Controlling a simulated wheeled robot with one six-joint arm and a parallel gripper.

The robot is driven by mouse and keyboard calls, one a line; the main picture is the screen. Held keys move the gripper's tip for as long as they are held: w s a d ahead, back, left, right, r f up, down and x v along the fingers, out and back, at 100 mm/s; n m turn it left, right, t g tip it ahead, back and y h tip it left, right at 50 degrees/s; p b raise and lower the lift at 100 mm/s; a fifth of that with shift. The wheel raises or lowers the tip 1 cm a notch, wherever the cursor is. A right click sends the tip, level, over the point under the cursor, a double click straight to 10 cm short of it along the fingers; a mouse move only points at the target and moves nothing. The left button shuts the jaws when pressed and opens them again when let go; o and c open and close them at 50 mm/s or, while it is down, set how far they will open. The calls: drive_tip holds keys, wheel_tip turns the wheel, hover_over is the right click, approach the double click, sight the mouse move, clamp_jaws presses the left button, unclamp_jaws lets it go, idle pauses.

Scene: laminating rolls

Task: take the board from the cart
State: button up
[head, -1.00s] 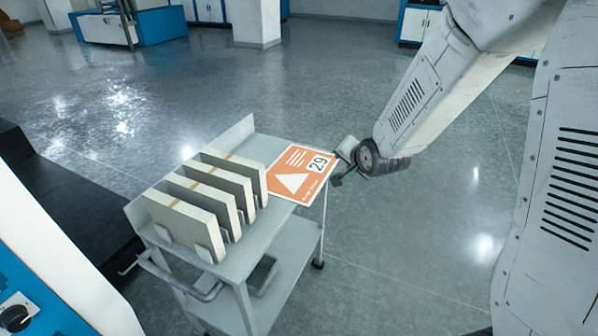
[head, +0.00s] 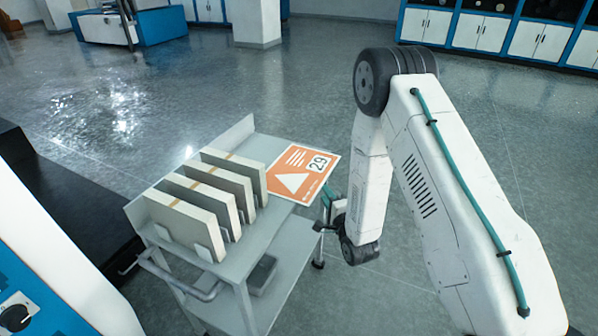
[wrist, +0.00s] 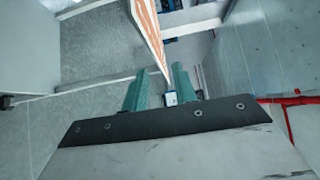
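The board (head: 304,174) is a flat orange and white panel with a white triangle and the number 29. It lies on the cart's top (head: 262,150) and sticks out past its right edge. The wrist view shows the board (wrist: 148,28) nearly edge-on, its near end close to the fingertips. My gripper (head: 329,194) is just off the board's right side in the head view, partly hidden by my wrist. In the wrist view my gripper (wrist: 161,69) has two teal fingers apart with a gap between them. I cannot tell whether the board's edge is inside that gap.
Several thick pale slabs (head: 205,198) stand upright in a row on the cart's left part. The cart has a lower shelf (head: 285,262) and a handle (head: 180,282) at the front left. A white and blue machine (head: 45,270) stands at the left front.

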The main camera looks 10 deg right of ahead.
drive_tip(key=w, duration=0.5)
drive_tip(key=shift+w+a+f, duration=0.15)
drive_tip(key=shift+w+a, duration=0.05)
drive_tip(key=shift+a, duration=0.15)
drive_tip(key=shift+c, duration=0.3)
clamp_jaws()
